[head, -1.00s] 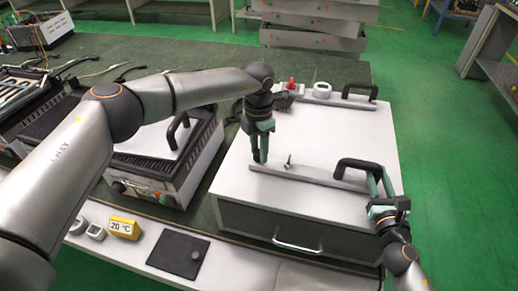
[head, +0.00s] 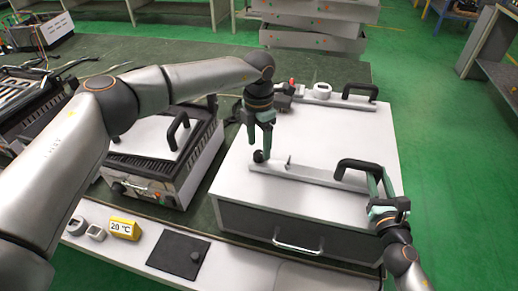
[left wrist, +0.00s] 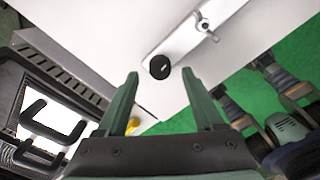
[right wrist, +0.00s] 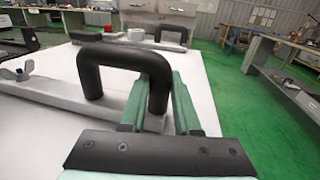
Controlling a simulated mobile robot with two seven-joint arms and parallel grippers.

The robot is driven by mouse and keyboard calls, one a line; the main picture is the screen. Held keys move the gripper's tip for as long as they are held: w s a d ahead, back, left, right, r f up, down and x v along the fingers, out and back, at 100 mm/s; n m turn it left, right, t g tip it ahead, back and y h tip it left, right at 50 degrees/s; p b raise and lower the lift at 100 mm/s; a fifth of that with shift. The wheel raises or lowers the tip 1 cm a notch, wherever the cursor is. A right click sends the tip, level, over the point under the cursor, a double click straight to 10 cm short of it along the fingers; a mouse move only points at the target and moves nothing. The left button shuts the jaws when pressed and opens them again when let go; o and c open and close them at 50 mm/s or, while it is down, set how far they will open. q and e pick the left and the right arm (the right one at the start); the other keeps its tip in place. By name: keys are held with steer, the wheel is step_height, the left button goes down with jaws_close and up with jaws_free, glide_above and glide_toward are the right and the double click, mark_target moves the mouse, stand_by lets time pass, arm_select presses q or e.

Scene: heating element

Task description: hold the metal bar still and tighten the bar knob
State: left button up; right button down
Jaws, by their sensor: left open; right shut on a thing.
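The metal bar (head: 315,176) lies across the front of the white box top, with a black arched handle at its right end. The round black bar knob (head: 259,156) sits at its left end and also shows in the left wrist view (left wrist: 160,67). My left gripper (head: 260,147) is open just above the knob; its fingertips (left wrist: 160,76) stand apart, either side of the knob in the left wrist view. My right gripper (head: 375,177) is shut on the bar's handle (right wrist: 122,55), with its fingers around the handle's near leg in the right wrist view.
A wing nut (head: 289,161) stands on the bar right of the knob. A second bar with a black handle (head: 360,91), a white round part (head: 322,90) and a red-topped part lie at the box's back. A grill-like appliance (head: 165,150) stands to the left. The box's middle is clear.

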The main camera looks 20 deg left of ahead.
mark_target(259, 153)
arm_select(q)
step_height(259, 153, up, 9)
steer(key=shift+r, duration=0.2)
stand_by(0.3)
arm_select(e)
steer(key=c, duration=0.6)
jaws_free()
steer(key=shift+o, duration=0.2)
